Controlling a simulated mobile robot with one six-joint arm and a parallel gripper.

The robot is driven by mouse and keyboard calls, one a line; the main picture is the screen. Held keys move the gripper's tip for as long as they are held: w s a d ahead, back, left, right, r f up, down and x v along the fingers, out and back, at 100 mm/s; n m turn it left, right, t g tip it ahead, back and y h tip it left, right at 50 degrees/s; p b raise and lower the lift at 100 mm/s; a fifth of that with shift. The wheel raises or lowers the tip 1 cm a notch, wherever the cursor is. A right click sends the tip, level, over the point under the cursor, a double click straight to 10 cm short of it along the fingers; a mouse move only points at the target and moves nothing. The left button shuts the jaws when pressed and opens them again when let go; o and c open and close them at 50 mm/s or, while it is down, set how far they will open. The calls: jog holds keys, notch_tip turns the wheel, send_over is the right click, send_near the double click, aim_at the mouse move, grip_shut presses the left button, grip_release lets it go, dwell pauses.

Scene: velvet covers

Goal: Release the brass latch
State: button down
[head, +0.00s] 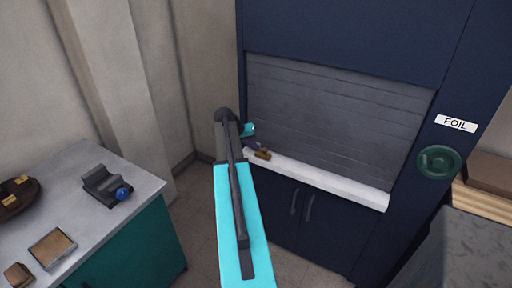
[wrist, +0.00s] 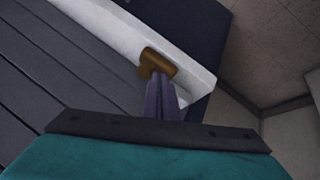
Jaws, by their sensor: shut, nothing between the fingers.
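The brass latch (head: 263,154) is a small brass-brown block at the left end of a white ledge (head: 325,182), below a grey slatted shutter (head: 335,105) in a dark blue cabinet. The shutter is down to the ledge. In the wrist view the latch (wrist: 158,63) lies right at the tips of my gripper (wrist: 161,80). My gripper (head: 255,147) is shut with nothing between its fingers. The tips look to meet the near side of the latch; I cannot tell whether they touch it. The fingers hide part of the latch's near edge.
A green round knob (head: 438,161) and a FOIL label (head: 457,123) are on the cabinet's right side. Two door handles (head: 302,204) are below the ledge. A counter (head: 75,200) at left bears a grey device with a blue knob (head: 122,193) and small brown items.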

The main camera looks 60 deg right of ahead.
jog(key=w+b+v, duration=0.2)
jog(key=v, duration=0.9)
jog(key=shift+a+f, duration=0.15)
jog(key=shift+a, duration=0.15)
jog(key=shift+w+f, duration=0.1)
jog(key=shift+w, duration=0.05)
jog(key=w+a+f+n+y, duration=0.2)
jog(key=a+f+n, duration=0.2)
jog(key=a+f, duration=1.2)
jog(key=w+a+f+n+y, duration=0.2)
jog(key=a+f+n, duration=0.1)
jog(key=a+f, duration=1.25)
jog(key=s+a+f+n+y, duration=0.15)
jog(key=s+a+f, duration=0.25)
jog(key=a, duration=0.5)
jog(key=s+a+f+n+h, duration=0.1)
jog(key=s+a+f+n, duration=0.15)
jog(key=a+f, duration=0.4)
jog(key=s+a+f+n+g+y, duration=0.1)
jog(key=s+a+f, duration=0.1)
jog(key=s+a, duration=0.5)
jog(key=s+a+f+n+g, duration=0.1)
jog(key=s+a+f+g, duration=0.1)
jog(key=s+a, duration=0.6)
jog(key=shift+s+f+n+y, duration=0.35)
jog(key=shift+s+f+n, duration=0.1)
jog(key=shift+s, duration=0.5)
jog(key=shift+a, duration=0.15)
